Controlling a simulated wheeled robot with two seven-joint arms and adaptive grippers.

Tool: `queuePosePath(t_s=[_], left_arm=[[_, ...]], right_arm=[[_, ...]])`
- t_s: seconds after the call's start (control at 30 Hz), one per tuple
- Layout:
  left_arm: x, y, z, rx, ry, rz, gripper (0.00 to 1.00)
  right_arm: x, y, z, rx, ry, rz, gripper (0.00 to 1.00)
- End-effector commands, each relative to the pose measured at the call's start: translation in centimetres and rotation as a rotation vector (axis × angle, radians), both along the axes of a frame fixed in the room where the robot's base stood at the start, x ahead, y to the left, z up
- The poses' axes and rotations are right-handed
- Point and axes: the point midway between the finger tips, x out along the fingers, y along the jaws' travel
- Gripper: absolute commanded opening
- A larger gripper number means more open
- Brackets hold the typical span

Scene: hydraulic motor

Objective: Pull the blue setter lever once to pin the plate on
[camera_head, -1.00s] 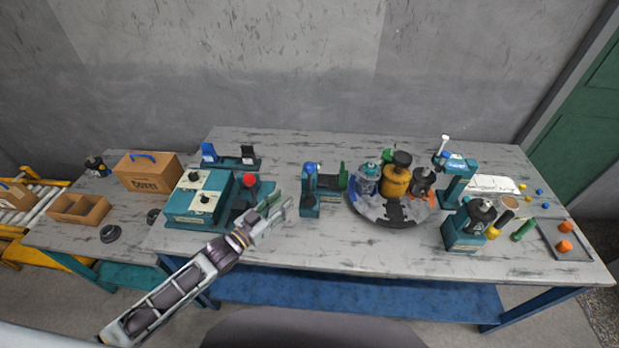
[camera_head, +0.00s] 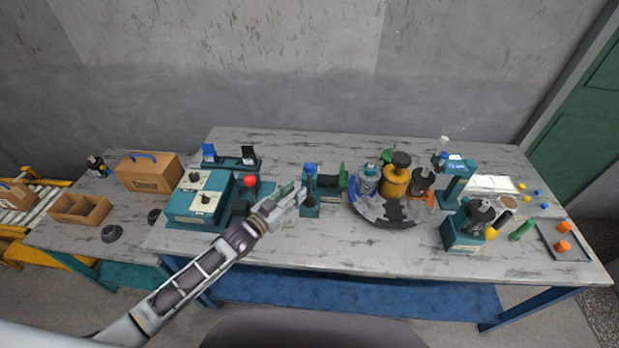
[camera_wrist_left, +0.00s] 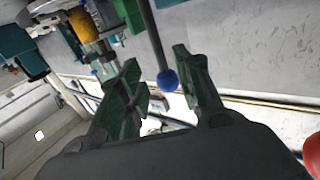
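The blue setter lever (camera_head: 310,168) is a blue ball knob on a teal stand (camera_head: 310,208) near the middle of the table. In the left wrist view the blue knob (camera_wrist_left: 167,81) ends a thin grey rod and appears between my left fingers, apart from both. My left gripper (camera_head: 291,196) is just left of the stand in the head view, open and empty. Its green-padded fingers (camera_wrist_left: 160,88) are spread wide in the wrist view. I cannot make out the plate for sure. My right gripper is not in view.
A red-knobbed lever (camera_head: 250,182) on the teal machine stands close left of my left gripper. A round turntable (camera_head: 378,212) with motor parts is right of the setter stand. A teal press (camera_head: 458,182) stands farther right. The table front is mostly clear.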

Motion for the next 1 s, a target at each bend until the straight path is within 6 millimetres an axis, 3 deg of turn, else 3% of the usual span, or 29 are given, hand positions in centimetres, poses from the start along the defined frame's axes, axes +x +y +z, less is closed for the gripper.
queuePosePath(t_s=[0.7, 1.0], left_arm=[[5.2, -3.3, 0.1, -0.001, -0.001, 0.002, 0.35], [6.5, -4.3, 0.0, 0.001, -0.001, 0.001, 0.35]], right_arm=[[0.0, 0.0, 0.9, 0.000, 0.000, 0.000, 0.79], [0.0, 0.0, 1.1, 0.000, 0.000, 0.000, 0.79]])
